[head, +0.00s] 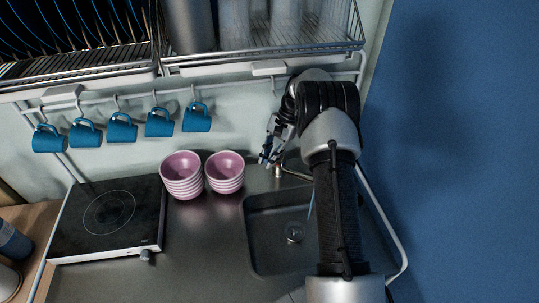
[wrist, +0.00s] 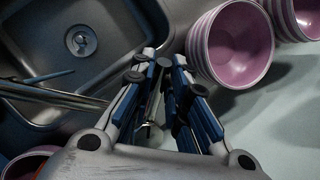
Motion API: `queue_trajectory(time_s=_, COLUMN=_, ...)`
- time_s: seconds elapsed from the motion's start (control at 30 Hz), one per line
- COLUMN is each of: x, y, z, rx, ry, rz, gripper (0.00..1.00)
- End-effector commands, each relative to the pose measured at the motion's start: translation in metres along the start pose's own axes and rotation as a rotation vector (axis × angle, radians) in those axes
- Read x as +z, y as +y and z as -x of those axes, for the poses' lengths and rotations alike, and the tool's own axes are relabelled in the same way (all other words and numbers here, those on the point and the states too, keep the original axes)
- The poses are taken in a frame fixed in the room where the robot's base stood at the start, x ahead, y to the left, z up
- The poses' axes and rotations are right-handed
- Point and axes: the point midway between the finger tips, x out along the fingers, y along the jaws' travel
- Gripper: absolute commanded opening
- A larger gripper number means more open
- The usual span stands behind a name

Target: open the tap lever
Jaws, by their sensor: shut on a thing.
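The metal tap (head: 292,172) stands at the back edge of the sink. Its spout (wrist: 55,95) reaches over the basin in the wrist view. My gripper (head: 268,153) is beside the top of the tap, pointing down and left. In the wrist view my gripper (wrist: 165,75) has its fingers close together. A small shiny piece (wrist: 151,112) shows between the fingers, and it looks like the tap lever. The fingers hide most of the lever, so its angle cannot be told.
Two stacks of pink bowls (head: 183,175) (head: 225,172) stand left of the tap, close to my gripper. Several blue mugs (head: 122,127) hang from a rail under the dish rack (head: 265,62). A cooktop (head: 108,213) is at left.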

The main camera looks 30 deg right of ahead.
Motion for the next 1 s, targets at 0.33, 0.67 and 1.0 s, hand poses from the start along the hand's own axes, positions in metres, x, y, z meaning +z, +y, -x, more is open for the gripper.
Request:
queue_trajectory(time_s=0.33, x=-0.0007, y=-0.0003, z=0.0004, rx=-0.001, ry=0.004, rz=0.001, gripper=0.28)
queue_trajectory(time_s=0.67, x=-0.0004, y=-0.0001, z=0.0001, rx=0.0, ry=0.003, rz=0.001, gripper=0.36)
queue_trajectory(time_s=1.0, x=-0.0063, y=0.0005, z=-0.0077, rx=-0.003, ry=0.075, rz=0.014, gripper=0.36)
